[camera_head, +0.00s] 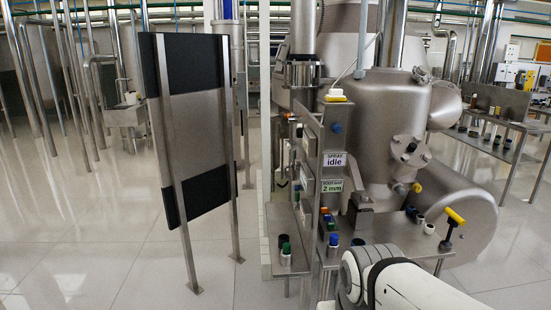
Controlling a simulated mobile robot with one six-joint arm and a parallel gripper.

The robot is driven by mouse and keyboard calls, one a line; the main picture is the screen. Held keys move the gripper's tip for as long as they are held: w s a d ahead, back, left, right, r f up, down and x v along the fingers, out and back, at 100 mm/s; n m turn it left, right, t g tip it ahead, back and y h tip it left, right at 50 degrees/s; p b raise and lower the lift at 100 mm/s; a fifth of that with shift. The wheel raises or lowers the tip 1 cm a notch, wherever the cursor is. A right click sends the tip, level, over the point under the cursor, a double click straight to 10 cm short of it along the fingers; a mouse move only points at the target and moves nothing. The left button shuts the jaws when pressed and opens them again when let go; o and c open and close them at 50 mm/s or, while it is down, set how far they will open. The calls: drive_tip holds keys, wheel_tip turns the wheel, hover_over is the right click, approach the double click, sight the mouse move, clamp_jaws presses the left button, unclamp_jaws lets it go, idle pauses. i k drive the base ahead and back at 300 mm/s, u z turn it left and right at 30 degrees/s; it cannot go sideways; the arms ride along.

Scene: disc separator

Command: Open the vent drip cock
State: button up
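No part is marked as the vent drip cock, and I cannot tell which fitting it is. A yellow-handled lever (455,217) stands on a dark stem at the right of the separator. A small yellow-tipped fitting (416,187) sits low on the steel vessel (385,115), below a flanged port (406,148). A yellow-and-white piece (335,97) tops the panel post. My white arm enters at the bottom right, in front of the bench. My gripper's fingers do not show.
The post carries signs, one reading "SPRAY idle" (334,160) and one ending "2 mm" (332,185). Blue and green knobs (286,250) are on a low shelf. A tall steel-and-black panel (195,120) stands at left. The left floor (80,250) is clear.

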sight(288, 143)
drive_tip(key=z, duration=0.5)
drive_tip(key=k, duration=0.2)
drive_tip(key=u, duration=1.3)
drive_tip(key=i, duration=1.95)
drive_tip(key=z, duration=0.85)
